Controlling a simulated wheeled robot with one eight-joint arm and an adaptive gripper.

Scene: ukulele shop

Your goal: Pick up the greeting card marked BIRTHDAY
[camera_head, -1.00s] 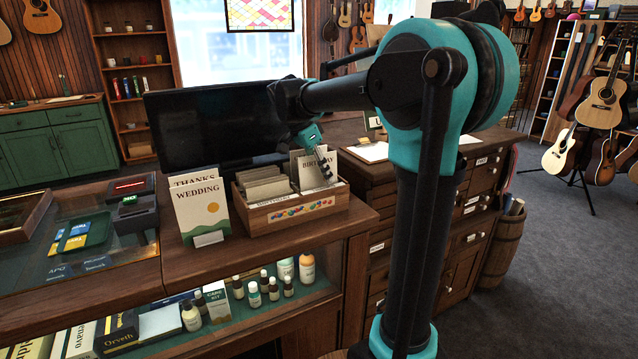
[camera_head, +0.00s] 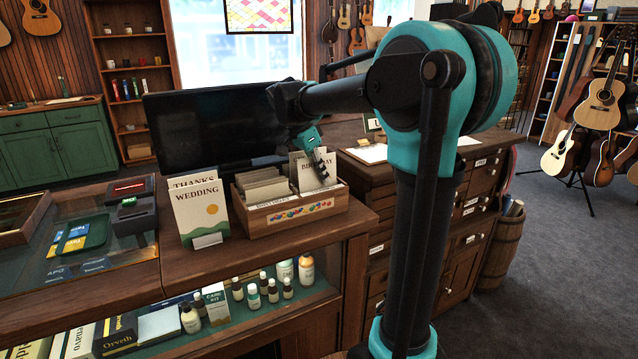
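The BIRTHDAY card (camera_head: 309,177) stands upright in the right part of a wooden card box (camera_head: 290,217) on the counter. My gripper (camera_head: 321,171) is at the card's upper right, its fingers pointing down and overlapping part of the lettering. The fingers look close together, but I cannot tell whether the card is between them or behind them. The card's lower edge is hidden by the box front. Other cards (camera_head: 262,186) fill the left part of the box.
A stand with WEDDING and THANKS cards (camera_head: 199,207) is left of the box. A dark monitor (camera_head: 210,128) stands behind it. A drawer cabinet (camera_head: 465,195) is to the right. Bottles (camera_head: 254,296) sit under the glass below. Open floor lies at the right.

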